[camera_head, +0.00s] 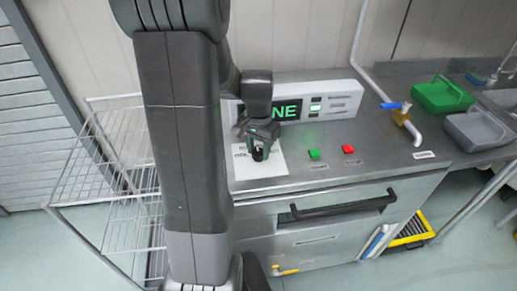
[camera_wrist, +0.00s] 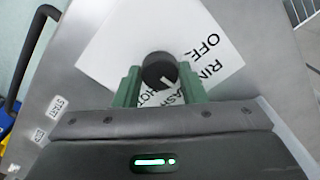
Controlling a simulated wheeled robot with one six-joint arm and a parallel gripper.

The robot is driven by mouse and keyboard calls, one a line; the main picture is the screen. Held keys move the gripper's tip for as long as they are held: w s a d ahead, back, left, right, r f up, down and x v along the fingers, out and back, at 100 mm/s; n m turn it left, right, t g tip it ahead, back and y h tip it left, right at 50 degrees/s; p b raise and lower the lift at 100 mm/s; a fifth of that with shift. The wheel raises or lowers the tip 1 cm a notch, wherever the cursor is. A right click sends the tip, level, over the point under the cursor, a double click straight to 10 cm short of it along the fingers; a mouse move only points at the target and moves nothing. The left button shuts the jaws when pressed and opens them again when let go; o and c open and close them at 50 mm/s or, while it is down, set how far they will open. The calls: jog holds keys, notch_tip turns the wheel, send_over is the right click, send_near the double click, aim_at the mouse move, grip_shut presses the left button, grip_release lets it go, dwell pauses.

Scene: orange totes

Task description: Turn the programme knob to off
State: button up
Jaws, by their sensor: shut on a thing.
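The programme knob (camera_wrist: 159,68) is a round black knob on a white label sheet (camera_wrist: 110,45) in the wrist view. A pale mark on it points to the lower right, roughly toward the partly hidden word ending "ASH". "OFF" is printed to the knob's upper right, "RIN" to its right and "HOT" below. My gripper (camera_wrist: 159,75) has its green fingers shut on the knob from both sides. In the head view, my gripper (camera_head: 258,149) points down over the sheet (camera_head: 262,172), with the dark knob (camera_head: 258,155) between its fingertips.
Behind stands a white panel with a green-lit display (camera_head: 287,110). A green button (camera_head: 314,154) and a red button (camera_head: 348,149) sit right of the sheet. A dark handle (camera_head: 345,207) runs along the front. A wire rack (camera_head: 100,165) stands at left.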

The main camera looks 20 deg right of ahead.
aim_at(258, 151)
jog(key=n, duration=0.6)
jog(key=shift+n, duration=0.3)
jog(key=n, duration=0.6)
jog(key=shift+b, duration=0.4)
jog(key=o, duration=1)
notch_tip(258, 151, up, 14)
jog(key=shift+f, duration=0.1)
notch_tip(258, 151, down, 14)
jog(key=shift+r, duration=0.1)
dwell(0.6)
